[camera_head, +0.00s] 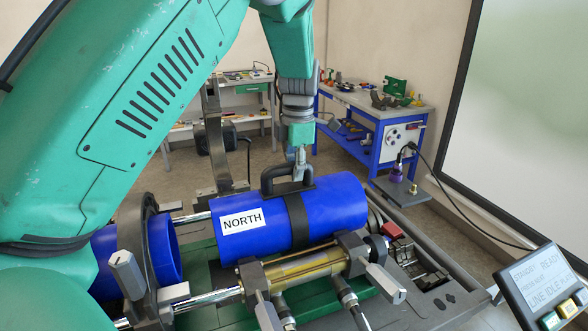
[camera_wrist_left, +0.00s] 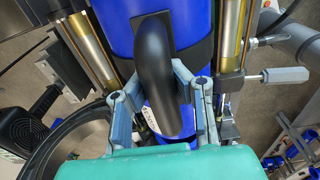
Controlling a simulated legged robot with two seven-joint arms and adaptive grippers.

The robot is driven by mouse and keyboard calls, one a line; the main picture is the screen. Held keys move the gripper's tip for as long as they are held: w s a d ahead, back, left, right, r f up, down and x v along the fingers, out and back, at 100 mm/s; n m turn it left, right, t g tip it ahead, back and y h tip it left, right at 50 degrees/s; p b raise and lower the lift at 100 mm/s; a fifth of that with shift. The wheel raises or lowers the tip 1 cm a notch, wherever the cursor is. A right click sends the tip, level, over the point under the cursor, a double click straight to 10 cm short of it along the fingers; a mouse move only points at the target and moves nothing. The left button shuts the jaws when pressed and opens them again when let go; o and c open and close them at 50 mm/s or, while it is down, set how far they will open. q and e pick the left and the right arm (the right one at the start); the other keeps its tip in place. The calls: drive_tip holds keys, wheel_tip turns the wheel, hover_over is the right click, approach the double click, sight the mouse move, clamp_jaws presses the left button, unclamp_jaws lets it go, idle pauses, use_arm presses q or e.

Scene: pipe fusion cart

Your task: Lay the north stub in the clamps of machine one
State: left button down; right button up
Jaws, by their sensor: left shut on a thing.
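The north stub (camera_head: 335,203) is a blue pipe with a white NORTH label and a black strap with a handle (camera_head: 287,178). It lies level over the machine (camera_head: 300,268), between its rods; whether it rests in the clamps or hangs just above them I cannot tell. My left gripper (camera_head: 299,170) comes down from above and is shut on the handle. In the left wrist view the gripper fingers (camera_wrist_left: 160,95) sit on both sides of the black handle, with the blue stub (camera_wrist_left: 112,30) beneath. My right gripper is not in view.
Another blue pipe (camera_head: 165,248) sits in a dark ring clamp (camera_head: 133,245) at the left. A control panel (camera_head: 540,283) stands at the lower right. A blue workbench (camera_head: 375,125) with tools and a second bench (camera_head: 243,88) stand behind. Floor shows between them.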

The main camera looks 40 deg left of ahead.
use_arm(q)
drive_tip(key=shift+a+f, duration=0.1)
drive_tip(key=shift+f, duration=0.05)
drive_tip(key=shift+a+f, duration=0.35)
drive_tip(key=shift+a, duration=0.05)
drive_tip(key=c, duration=1.4)
unclamp_jaws()
drive_tip(key=shift+s+d, duration=0.1)
drive_tip(key=shift+d, duration=0.2)
drive_tip(key=shift+d+r, duration=0.1)
drive_tip(key=shift+r, duration=0.25)
drive_tip(key=r, duration=1)
drive_tip(key=shift+w+r, duration=0.15)
drive_tip(key=shift+w, duration=0.15)
drive_tip(key=shift+r, duration=0.5)
drive_tip(key=shift+f, duration=0.15)
